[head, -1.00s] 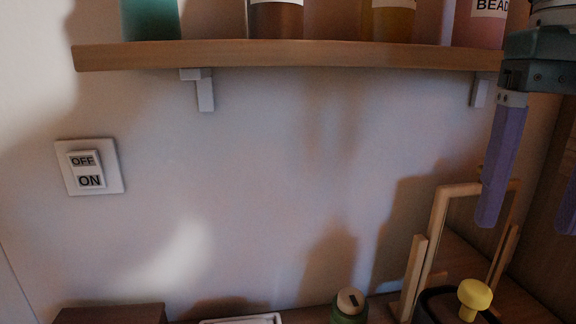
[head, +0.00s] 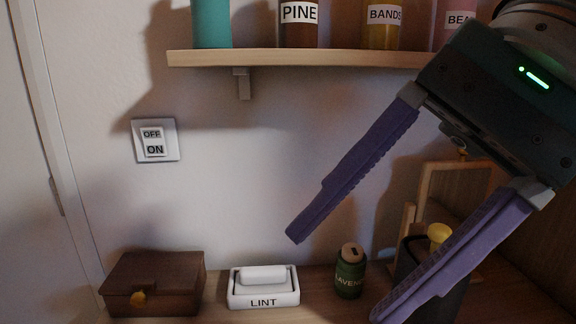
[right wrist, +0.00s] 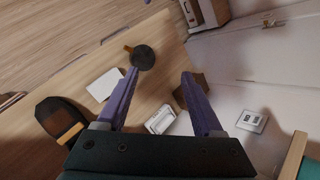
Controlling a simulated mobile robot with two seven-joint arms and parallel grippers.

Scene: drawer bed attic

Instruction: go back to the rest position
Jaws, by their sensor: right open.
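My right gripper (head: 337,277) comes in from the upper right of the head view, with two long purple fingers spread wide apart. It is open and nothing is between its fingers. It hangs in front of the wall, with its lower finger across the dark canister on the counter. The right wrist view also shows the right gripper (right wrist: 160,74) open and empty, above the wooden surface. My left gripper is in neither view.
A shelf (head: 290,58) with labelled jars runs along the wall above a switch (head: 155,140). A brown box (head: 155,280), a white LINT box (head: 263,287), a green jar (head: 350,272) and a dark canister (head: 412,258) stand below. A wooden frame (head: 425,180) stands behind the canister.

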